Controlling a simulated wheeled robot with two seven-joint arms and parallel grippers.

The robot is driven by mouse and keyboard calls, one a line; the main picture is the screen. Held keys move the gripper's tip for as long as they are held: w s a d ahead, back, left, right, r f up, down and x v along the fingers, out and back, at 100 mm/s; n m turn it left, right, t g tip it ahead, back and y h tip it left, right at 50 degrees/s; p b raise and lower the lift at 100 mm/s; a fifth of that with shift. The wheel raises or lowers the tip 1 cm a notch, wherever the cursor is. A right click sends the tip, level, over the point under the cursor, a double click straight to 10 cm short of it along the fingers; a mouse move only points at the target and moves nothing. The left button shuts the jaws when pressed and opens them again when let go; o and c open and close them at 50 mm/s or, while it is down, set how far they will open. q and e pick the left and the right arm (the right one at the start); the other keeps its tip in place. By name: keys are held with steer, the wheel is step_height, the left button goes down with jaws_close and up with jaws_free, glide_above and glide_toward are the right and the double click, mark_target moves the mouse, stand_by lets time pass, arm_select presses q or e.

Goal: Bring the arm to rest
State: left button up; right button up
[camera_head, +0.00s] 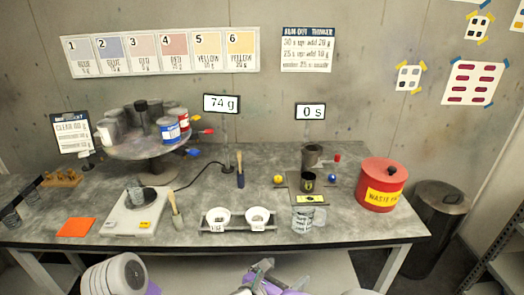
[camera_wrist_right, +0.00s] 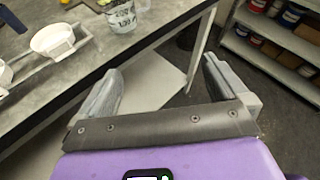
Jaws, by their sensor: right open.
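My right gripper (camera_head: 262,275) shows at the bottom middle of the head view, in front of the table's front edge. In the right wrist view, its two grey fingers stand wide apart with nothing between them (camera_wrist_right: 165,88). Through that gap I see a pale panel below the table and the dark floor. A white and purple part of my own arm shows at the bottom left of the head view. My left gripper is not in view.
The grey table (camera_head: 270,205) holds a turntable of cans (camera_head: 150,150), a scale (camera_head: 135,214), two white bowls (camera_head: 257,217), a measuring cup (camera_head: 303,219) and a red waste can (camera_head: 381,184). A dark bin (camera_head: 437,215) stands at right. Shelves (camera_wrist_right: 270,45) hold several cans.

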steer(key=w+d+f+n+g+y, duration=0.1)
steer(key=w+d+f+n+y, duration=0.1)
steer(key=f+n, duration=0.5)
steer(key=w+d+f+n+y, duration=0.1)
steer(key=w+f+n+y, duration=0.1)
steer(key=f+n, duration=0.5)
steer(key=w+d+f+n+g+y, duration=0.1)
steer(key=w+d+f+n+y, duration=0.15)
steer(key=f+n, duration=0.45)
steer(key=s+f+n+g+y, duration=0.3)
steer(key=s+f+n, duration=0.3)
steer(key=s+n, duration=0.3)
steer(key=s+a+f+n+g+y, duration=0.1)
steer(key=s+f+n+g+y, duration=0.2)
steer(key=s+f+n, duration=0.3)
steer(key=s+n+g, duration=0.1)
steer(key=s+n, duration=0.2)
steer(key=s, duration=0.1)
steer(key=shift+s+f+n+g+y+p, duration=0.3)
steer(key=shift+f+y+p, duration=0.05)
steer(key=shift+f, duration=0.05)
